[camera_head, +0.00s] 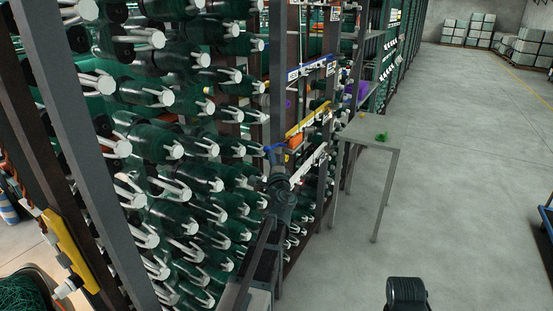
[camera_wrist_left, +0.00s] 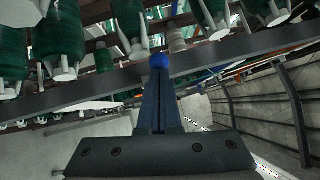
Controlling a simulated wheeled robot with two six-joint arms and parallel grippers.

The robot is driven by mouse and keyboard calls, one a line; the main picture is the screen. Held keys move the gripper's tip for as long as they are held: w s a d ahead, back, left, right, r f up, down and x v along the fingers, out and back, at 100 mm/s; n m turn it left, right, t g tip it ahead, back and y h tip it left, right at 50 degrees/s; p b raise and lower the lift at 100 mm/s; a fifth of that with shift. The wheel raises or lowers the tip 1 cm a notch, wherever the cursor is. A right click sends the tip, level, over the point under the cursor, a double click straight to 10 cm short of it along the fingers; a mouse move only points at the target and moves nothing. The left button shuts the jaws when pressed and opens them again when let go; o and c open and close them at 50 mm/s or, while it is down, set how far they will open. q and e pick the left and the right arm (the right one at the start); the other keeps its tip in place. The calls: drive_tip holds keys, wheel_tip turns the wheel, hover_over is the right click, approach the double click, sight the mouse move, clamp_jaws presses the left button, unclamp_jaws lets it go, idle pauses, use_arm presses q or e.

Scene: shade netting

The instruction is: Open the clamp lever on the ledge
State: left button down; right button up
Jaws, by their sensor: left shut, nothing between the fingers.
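The clamp's body is hard to make out. My right gripper is out of view.
Green yarn spools (camera_head: 165,150) on white holders fill the rack at the left. A dark upright (camera_head: 278,75) stands close to my gripper. A yellow ledge (camera_head: 308,120) lies behind it. A small grey table (camera_head: 362,130) stands at the right, with open floor (camera_head: 460,180) beyond.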

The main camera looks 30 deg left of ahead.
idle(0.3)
use_arm(q)
drive_tip(key=b+v, duration=0.2)
drive_tip(key=v, duration=1.1)
drive_tip(key=shift+s+a+f, duration=0.15)
drive_tip(key=shift+s+f, duration=0.05)
drive_tip(key=shift+s, duration=0.05)
